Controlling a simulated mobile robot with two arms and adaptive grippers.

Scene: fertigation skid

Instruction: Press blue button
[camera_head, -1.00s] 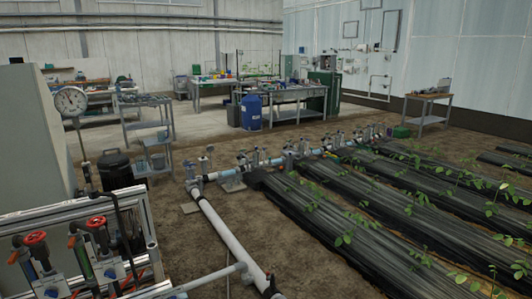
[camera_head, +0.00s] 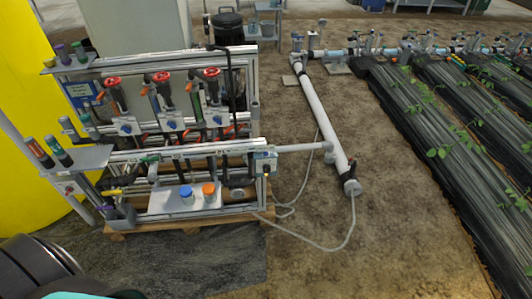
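The fertigation skid (camera_head: 165,140) stands at left centre, an aluminium frame on a wooden pallet. A small grey box (camera_head: 264,164) sits at the right end of its front rail; its small coloured details are too small to tell. A blue round cap (camera_head: 187,196) and an orange round cap (camera_head: 209,189) stand on a pale plate low at the front. Small blue parts (camera_head: 127,128) show on the units under the red valve handles (camera_head: 112,82). I cannot tell which blue part is the button. Neither gripper is in view.
A large yellow tank (camera_head: 30,110) stands at far left. A white pipe (camera_head: 325,115) runs across the soil right of the skid, with a loose grey hose (camera_head: 335,245) nearby. Planted black beds (camera_head: 430,140) fill the right. Dark ground (camera_head: 190,260) before the skid is open.

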